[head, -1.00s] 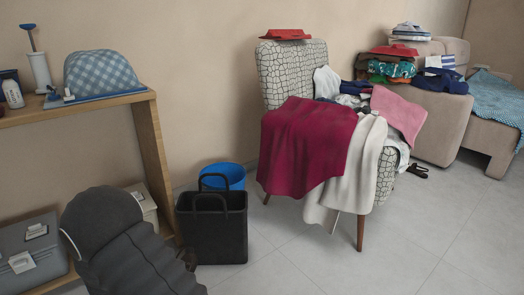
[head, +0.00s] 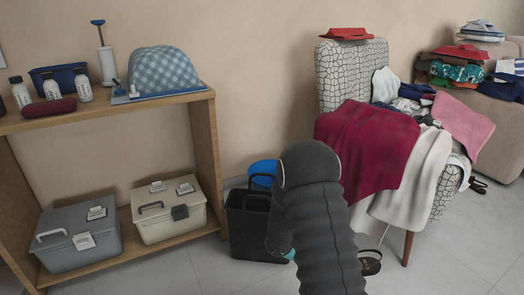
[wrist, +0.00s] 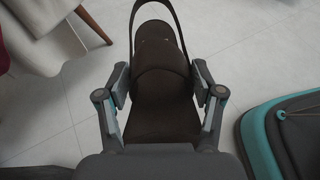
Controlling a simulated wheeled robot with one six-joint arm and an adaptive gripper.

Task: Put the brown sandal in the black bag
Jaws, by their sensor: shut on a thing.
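The brown sandal (wrist: 158,105) is dark brown and sits between the fingers of my gripper (wrist: 160,86) in the wrist view. The fingers are shut on its sides, and a strap loop shows at the top. In the head view, part of the sandal (head: 371,264) shows just right of my arm, low in front of the armchair; my arm hides my gripper there. The black bag (head: 258,240) stands upright on the floor between the wooden shelf and the armchair. My arm covers its right part. The sandal is to the right of the bag, apart from it.
A blue bucket (head: 262,168) stands behind the bag. The wooden shelf (head: 206,150) with cases is on the left. The armchair (head: 330,75), draped with clothes, is on the right. Dark footwear (head: 478,186) lies beside it. Open tiled floor (head: 460,255) is at lower right.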

